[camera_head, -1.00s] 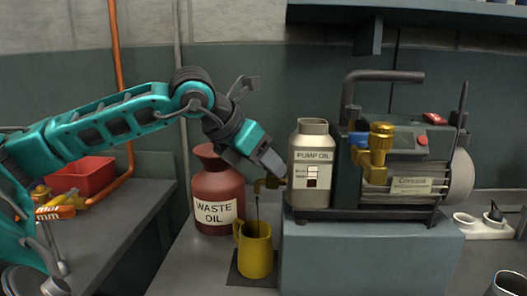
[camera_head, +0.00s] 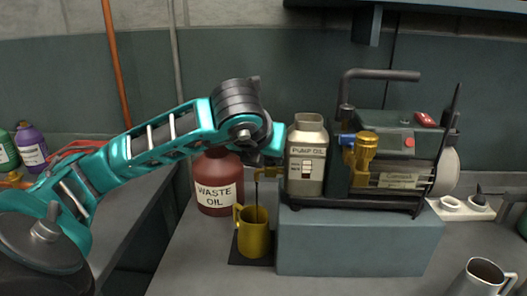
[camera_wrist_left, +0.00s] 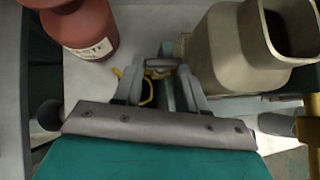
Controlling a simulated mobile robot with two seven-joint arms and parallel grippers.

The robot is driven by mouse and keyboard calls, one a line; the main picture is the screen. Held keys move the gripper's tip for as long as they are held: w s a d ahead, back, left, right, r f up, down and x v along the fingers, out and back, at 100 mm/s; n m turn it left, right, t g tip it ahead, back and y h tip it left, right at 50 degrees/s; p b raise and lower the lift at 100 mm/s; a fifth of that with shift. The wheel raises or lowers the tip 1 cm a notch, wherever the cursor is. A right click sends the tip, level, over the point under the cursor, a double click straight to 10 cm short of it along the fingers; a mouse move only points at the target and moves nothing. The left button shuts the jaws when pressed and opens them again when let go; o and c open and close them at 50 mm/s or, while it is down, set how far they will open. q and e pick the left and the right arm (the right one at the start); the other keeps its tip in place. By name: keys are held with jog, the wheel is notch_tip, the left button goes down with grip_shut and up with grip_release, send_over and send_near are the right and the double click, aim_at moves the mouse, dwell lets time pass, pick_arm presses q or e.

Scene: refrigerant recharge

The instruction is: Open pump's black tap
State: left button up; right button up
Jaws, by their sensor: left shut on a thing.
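The pump (camera_head: 395,150) stands on a grey block, with a brass spout (camera_head: 261,173) at its left side. A thin dark line hangs from the spout into the yellow mug (camera_head: 254,238). My left gripper (camera_head: 270,163) is at the spout, beside the pump oil bottle, and hides the black tap in the head view. In the left wrist view its fingers (camera_wrist_left: 160,80) are shut on a small dark bar, which I take for the tap, with brass just below. My right gripper is not in view.
The pump oil bottle (camera_head: 306,158) stands close to the right of my gripper. The red waste oil jug (camera_head: 217,182) is close on the left. The grey block (camera_head: 350,243) bears the pump. A metal cup (camera_head: 482,277) is at the front right.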

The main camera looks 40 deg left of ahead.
pick_arm(q)
jog(key=shift+d+f, duration=0.3)
jog(key=shift+f, duration=0.1)
jog(key=o, duration=1.2)
jog(key=shift+s+r, duration=0.1)
jog(key=shift+r, duration=0.05)
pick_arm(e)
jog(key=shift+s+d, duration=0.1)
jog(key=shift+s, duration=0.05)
